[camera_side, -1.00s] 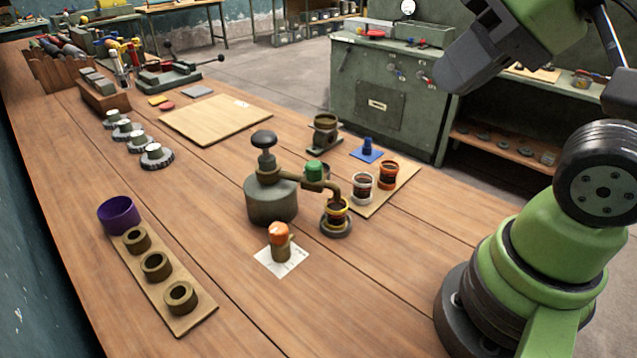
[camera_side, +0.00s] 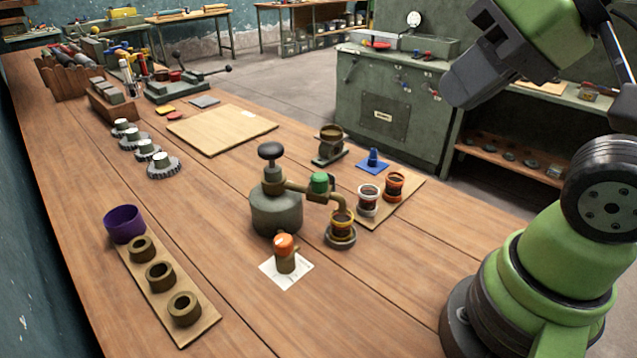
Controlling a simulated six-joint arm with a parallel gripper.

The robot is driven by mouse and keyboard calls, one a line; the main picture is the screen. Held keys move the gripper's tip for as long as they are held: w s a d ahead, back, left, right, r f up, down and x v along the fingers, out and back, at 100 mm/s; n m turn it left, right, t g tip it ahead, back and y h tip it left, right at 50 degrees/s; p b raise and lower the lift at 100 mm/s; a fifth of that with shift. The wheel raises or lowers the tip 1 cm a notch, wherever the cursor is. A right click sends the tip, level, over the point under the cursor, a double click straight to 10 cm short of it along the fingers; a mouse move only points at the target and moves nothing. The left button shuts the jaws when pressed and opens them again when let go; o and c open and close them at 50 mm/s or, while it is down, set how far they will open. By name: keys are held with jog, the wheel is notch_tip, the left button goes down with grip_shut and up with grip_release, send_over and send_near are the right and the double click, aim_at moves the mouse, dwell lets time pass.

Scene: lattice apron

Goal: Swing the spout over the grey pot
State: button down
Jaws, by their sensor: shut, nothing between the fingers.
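A squat grey dispenser (camera_side: 276,210) with a black knob stands mid-bench. Its brass spout (camera_side: 318,193) reaches right, and its bent tip is over a yellow-banded pot (camera_side: 341,228) on a dark round base. A pot with a pale grey rim (camera_side: 368,201) stands behind and right of that, apart from the spout tip. An orange-banded pot (camera_side: 394,187) is beside it. A green-capped item (camera_side: 320,183) is just behind the spout. My gripper (camera_side: 459,94), a dark grey block at upper right, is shut, empty and well clear of the dispenser; its fingertips are hard to make out.
An orange-topped cylinder (camera_side: 285,256) stands on white paper in front of the dispenser. A brown pot on a stand (camera_side: 330,145) and a blue piece (camera_side: 373,159) are behind. A board with brown rings (camera_side: 161,277) lies left. Bare bench separates these groups.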

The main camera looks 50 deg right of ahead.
jog(key=c, duration=1.3)
grip_release()
jog(key=shift+w+r, duration=0.1)
jog(key=shift+w, duration=0.15)
jog(key=o, duration=0.5)
jog(key=w+n, duration=0.1)
jog(key=w+n+g, duration=0.1)
jog(key=shift+w+r+n, duration=0.2)
jog(key=shift+w+n, duration=0.1)
jog(key=n+g+h, duration=0.2)
jog(key=n+g, duration=0.4)
jog(key=n, duration=0.9)
send_over(320, 175)
notch_tip(320, 175, down, 11)
jog(key=shift+f, duration=0.15)
notch_tip(320, 175, down, 9)
jog(key=shift+f, duration=0.2)
grip_shut()
